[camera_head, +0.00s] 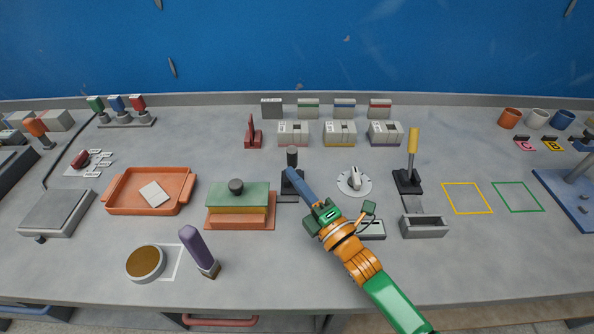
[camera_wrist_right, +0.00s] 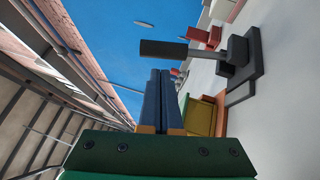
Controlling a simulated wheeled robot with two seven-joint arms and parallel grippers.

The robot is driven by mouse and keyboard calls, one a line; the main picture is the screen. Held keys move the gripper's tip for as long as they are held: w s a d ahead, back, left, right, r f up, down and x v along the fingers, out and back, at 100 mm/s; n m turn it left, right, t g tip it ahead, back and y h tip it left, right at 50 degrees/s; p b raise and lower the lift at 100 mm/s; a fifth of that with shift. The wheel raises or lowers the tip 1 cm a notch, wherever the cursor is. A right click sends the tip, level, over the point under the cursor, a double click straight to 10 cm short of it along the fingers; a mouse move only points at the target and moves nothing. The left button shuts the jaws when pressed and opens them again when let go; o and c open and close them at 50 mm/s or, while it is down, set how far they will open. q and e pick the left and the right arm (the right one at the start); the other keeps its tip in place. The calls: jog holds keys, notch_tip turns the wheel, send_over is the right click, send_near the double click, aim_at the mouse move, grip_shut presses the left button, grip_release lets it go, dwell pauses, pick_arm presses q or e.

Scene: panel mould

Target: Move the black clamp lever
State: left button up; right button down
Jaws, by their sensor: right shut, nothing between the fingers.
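The black clamp lever (camera_head: 292,157) stands on a small dark base (camera_head: 288,193) right of the green-topped mould, its handle upright. In the right wrist view the lever's handle (camera_wrist_right: 178,48) lies across, just beyond the fingertips, joined to its base (camera_wrist_right: 245,70). My right gripper (camera_head: 287,172) has its blue fingers shut together with nothing between them. In the head view its tips overlap the front of the lever; I cannot tell whether they touch it. The closed fingers (camera_wrist_right: 160,75) also show in the right wrist view. My left gripper is not in view.
The green-topped panel mould (camera_head: 238,195) with a dark knob stands just left of the lever. A white dial (camera_head: 354,182) and a yellow-handled lever (camera_head: 411,155) stand to the right. An orange tray (camera_head: 118,190) is at left. Yellow and green outlined squares at right are empty.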

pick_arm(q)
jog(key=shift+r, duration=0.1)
pick_arm(e)
jog(key=shift+w+d+r, duration=0.1)
jog(key=shift+w+d, duration=0.1)
jog(key=shift+w, duration=0.4)
